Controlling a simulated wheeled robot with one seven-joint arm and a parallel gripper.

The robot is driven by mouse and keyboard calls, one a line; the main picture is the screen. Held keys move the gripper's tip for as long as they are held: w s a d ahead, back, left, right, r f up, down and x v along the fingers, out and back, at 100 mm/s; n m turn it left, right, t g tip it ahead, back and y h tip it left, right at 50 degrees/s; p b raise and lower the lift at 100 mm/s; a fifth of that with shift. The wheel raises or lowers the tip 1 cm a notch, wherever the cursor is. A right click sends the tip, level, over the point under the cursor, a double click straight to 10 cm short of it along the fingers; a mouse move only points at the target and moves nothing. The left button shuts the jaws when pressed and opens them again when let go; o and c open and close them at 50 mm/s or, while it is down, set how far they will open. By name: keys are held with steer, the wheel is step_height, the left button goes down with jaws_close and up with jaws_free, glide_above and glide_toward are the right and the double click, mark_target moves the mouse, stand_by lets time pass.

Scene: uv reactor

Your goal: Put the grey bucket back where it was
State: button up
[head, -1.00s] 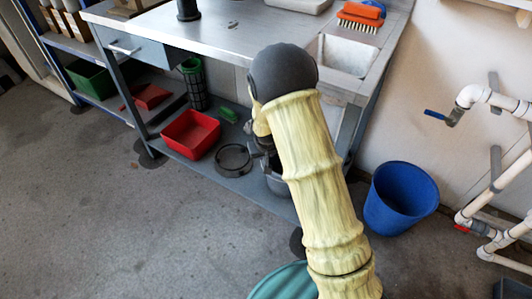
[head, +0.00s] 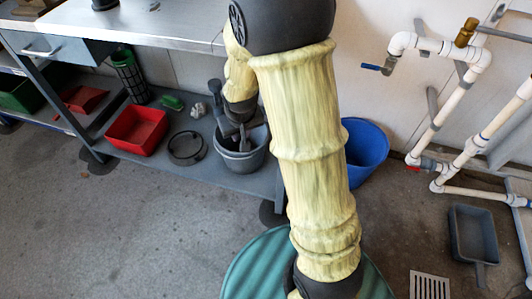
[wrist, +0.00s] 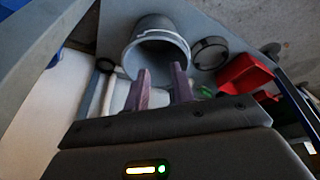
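The grey bucket (head: 240,157) stands upright on the lower shelf (head: 190,174) of the metal bench, near its right end. In the wrist view the grey bucket (wrist: 152,40) is just beyond my fingertips, its open mouth facing me. My gripper (head: 236,128) is over the bucket's mouth, pointing down, partly behind my arm. In the wrist view the two fingers of my gripper (wrist: 161,72) are apart with a gap between them and overlap the bucket's near rim. Whether they touch the bucket cannot be told.
On the shelf left of the bucket are a black ring (head: 186,148), a red bin (head: 137,130) and a green brush (head: 172,103). A blue bucket (head: 366,150) stands by the wall, partly behind my arm. White pipes (head: 450,110) run at the right. Floor at the left is clear.

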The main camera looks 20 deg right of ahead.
steer(key=s+d+r, duration=0.1)
steer(key=s+r, duration=0.1)
steer(key=s, duration=0.5)
steer(key=s+d+r+g, duration=0.1)
steer(key=s+d+r, duration=0.1)
steer(key=s, duration=0.5)
steer(key=shift+d+r+m, duration=0.15)
steer(key=shift+r+m, duration=0.25)
steer(key=shift+r, duration=0.35)
